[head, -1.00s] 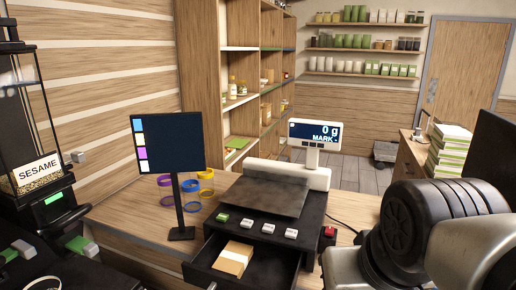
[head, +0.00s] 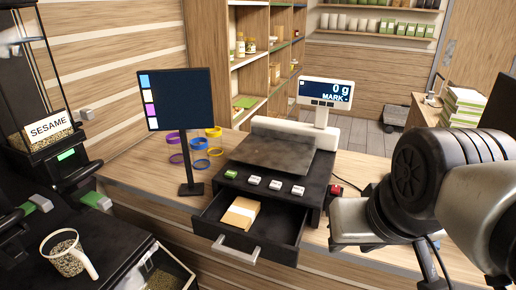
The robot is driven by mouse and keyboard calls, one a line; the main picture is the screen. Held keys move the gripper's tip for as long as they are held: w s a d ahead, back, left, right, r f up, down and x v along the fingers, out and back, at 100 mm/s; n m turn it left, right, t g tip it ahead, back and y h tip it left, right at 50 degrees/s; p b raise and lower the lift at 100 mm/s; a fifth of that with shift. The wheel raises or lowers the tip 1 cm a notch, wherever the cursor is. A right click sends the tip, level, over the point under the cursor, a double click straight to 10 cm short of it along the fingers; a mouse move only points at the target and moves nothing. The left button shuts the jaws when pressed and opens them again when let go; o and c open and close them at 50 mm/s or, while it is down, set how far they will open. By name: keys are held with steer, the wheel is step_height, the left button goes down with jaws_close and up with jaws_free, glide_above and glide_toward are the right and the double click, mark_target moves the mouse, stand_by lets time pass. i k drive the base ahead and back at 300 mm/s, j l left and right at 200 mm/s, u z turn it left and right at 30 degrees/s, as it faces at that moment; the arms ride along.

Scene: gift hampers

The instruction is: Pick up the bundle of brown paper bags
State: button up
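The bundle of brown paper bags (head: 240,213) lies flat in the open black drawer (head: 287,228) under the scale. It is a small tan block with a paler band around it, near the drawer's left side. The drawer's grey handle (head: 236,248) faces me, and the bundle is uncovered from above. My arm comes in from the right, to the right of the drawer and apart from the bundle. The fingers of my gripper do not show.
The scale (head: 272,158) stands above the drawer, its display reading 0 g. A dark screen (head: 178,98) on a post stands left of the drawer, with coloured rings beside it. A sesame dispenser (head: 48,128) and a scoop of seeds (head: 66,256) are at left.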

mark_target(240, 215)
steer(key=i+j+u, duration=0.1)
steer(key=u, duration=0.25)
steer(key=i+j+u, duration=0.1)
steer(key=u, duration=0.25)
steer(key=i+u, duration=0.15)
steer(key=u, duration=0.2)
